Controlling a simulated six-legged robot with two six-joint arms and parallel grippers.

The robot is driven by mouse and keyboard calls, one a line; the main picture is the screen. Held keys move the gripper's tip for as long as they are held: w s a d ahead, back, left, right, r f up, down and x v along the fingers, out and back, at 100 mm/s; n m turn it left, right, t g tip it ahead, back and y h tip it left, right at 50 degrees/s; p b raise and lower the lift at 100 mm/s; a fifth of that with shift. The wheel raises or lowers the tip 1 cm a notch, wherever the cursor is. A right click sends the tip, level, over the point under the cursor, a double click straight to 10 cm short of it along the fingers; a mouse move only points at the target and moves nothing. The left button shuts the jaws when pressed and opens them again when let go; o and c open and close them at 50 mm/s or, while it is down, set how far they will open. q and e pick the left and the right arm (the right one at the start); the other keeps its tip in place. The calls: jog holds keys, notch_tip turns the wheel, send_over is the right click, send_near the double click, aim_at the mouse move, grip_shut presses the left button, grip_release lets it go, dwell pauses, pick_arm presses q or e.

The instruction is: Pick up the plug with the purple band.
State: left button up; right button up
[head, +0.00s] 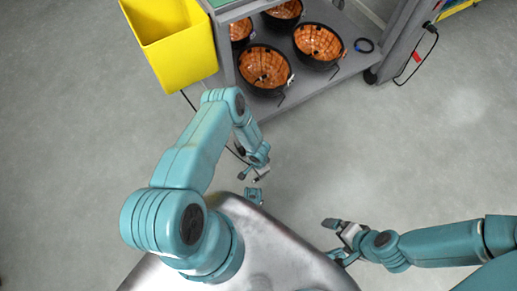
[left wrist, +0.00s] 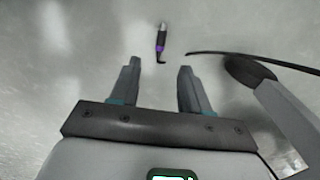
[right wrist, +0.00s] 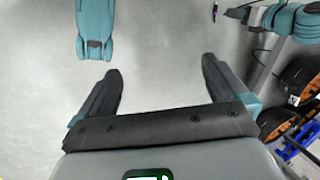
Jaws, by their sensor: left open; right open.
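The plug (left wrist: 161,42) lies on the grey floor in the left wrist view, a slim piece with a silver end, a dark body, a purple band and a short bent black tail. My left gripper (left wrist: 157,72) is open and empty, with the plug showing beyond the gap between its fingertips. The plug also shows small at the top of the right wrist view (right wrist: 214,12), just left of my left arm. In the head view I cannot make it out near my left gripper (head: 253,178). My right gripper (head: 334,238) is open and empty, well apart from the plug.
A grey rack (head: 333,82) holds several black bowls with orange insides (head: 265,67). A yellow bin (head: 172,40) hangs at its left. A black cord (left wrist: 225,54) runs close to the plug, beside a dark rounded part.

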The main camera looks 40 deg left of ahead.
pick_arm(q)
notch_tip(320, 180, down, 5)
jog(key=shift+b, duration=1.1)
notch_tip(320, 180, down, 5)
jog(key=b, duration=0.4)
jog(key=shift+a+f+b, duration=0.1)
jog(key=shift+b, duration=0.2)
pick_arm(e)
notch_tip(320, 180, down, 7)
jog(key=w+d, duration=0.1)
jog(key=shift+w+m+t, duration=0.2)
jog(key=shift+m+t, duration=0.1)
pick_arm(q)
grip_shut()
pick_arm(e)
jog(key=shift+d, duration=0.1)
